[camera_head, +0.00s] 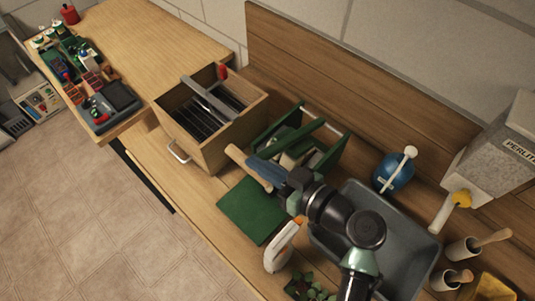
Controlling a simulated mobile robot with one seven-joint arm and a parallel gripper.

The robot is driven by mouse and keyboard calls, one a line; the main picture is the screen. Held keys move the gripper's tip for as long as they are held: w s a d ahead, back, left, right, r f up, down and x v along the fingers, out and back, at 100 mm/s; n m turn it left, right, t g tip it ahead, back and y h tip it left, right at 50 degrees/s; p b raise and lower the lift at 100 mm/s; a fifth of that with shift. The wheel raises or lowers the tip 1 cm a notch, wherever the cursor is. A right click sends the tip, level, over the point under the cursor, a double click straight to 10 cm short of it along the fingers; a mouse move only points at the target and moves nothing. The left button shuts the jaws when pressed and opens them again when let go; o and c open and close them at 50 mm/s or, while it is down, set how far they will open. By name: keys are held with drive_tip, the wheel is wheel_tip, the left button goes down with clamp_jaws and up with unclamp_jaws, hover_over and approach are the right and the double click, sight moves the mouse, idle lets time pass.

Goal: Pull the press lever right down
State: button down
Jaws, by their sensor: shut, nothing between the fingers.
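A green metal press stands on the bench, with a flat green plate (252,209) in front and a green frame (302,136) behind. A pale wooden bar (240,158), which looks like the grip of the press lever, lies crosswise above the plate. My gripper (261,166) is shut and empty, its blue-grey end close over or against this bar; I cannot tell if they touch. My arm hides the right side of the press, and the lever's pivot is not clear.
An open wooden box (238,126) with dark slats and a grey bar stands left of the press. A grey tub (405,268) lies to the right, under my arm. A white-and-orange tool (277,258) is near the front. A blue bottle (396,173) stands behind.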

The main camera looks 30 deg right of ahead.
drive_tip(key=shift+s+a+f+n+b, duration=0.1)
drive_tip(key=shift+a+f+n+b, duration=0.15)
drive_tip(key=shift+f+b, duration=0.4)
drive_tip(key=shift+s+a+f+n+b, duration=0.15)
drive_tip(key=shift+a+f+b, duration=0.15)
drive_tip(key=shift+f+b, duration=0.3)
drive_tip(key=shift+s+a+f+n+b, duration=0.1)
drive_tip(key=shift+a+f+n+b, duration=0.15)
drive_tip(key=shift+f+b, duration=0.35)
drive_tip(key=shift+r, duration=0.1)
